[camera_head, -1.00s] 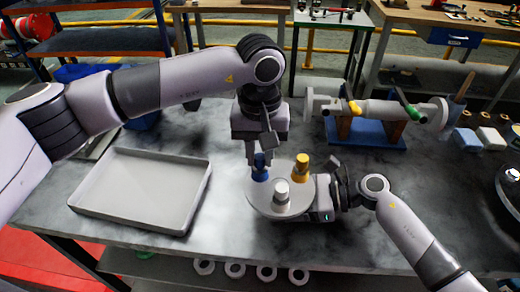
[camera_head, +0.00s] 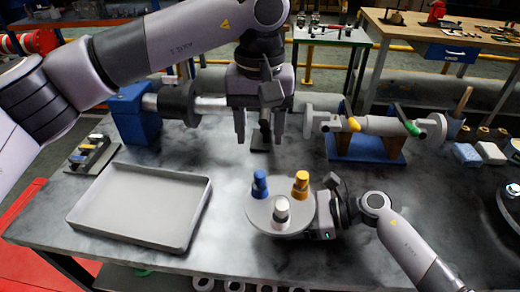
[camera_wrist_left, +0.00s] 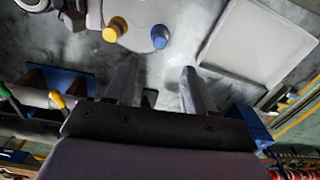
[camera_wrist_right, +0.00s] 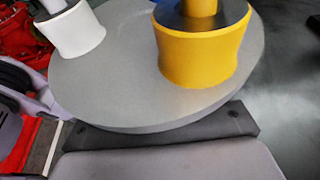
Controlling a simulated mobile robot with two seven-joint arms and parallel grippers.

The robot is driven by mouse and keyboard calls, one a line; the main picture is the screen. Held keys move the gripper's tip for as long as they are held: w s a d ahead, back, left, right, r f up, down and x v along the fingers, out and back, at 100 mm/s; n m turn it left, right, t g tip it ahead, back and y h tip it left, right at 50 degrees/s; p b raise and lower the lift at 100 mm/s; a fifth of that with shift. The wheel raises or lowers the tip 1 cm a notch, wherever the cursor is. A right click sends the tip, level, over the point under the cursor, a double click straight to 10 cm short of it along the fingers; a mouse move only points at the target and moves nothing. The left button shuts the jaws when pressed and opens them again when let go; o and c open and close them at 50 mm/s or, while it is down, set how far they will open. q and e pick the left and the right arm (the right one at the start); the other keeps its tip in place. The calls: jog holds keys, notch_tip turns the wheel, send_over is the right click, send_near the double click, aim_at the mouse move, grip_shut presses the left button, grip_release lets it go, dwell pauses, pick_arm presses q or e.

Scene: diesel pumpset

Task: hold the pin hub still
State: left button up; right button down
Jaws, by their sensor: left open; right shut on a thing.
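The pin hub (camera_head: 264,214) is a round grey disc on the table, with a blue pin (camera_head: 260,186), a yellow pin (camera_head: 300,186) and a white pin (camera_head: 281,211) standing on it. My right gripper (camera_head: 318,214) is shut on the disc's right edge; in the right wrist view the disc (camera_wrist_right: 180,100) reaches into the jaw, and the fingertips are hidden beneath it. My left gripper (camera_head: 260,134) is open and empty, pointing down above the table behind the hub. The left wrist view shows its two fingers (camera_wrist_left: 160,88) apart, with nothing between them.
A grey tray (camera_head: 72,215) lies left of the hub. A shaft on a blue stand (camera_head: 365,150) is at the back right, and a blue block with a grey cylinder (camera_head: 133,115) at the back left. Pale blocks (camera_head: 468,154) lie far right. Table between tray and hub is clear.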

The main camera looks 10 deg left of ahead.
pick_arm(q)
jog(key=shift+r, duration=1)
pick_arm(e)
jog(key=shift+r, duration=0.1)
jog(key=shift+c, duration=0.5)
grip_release()
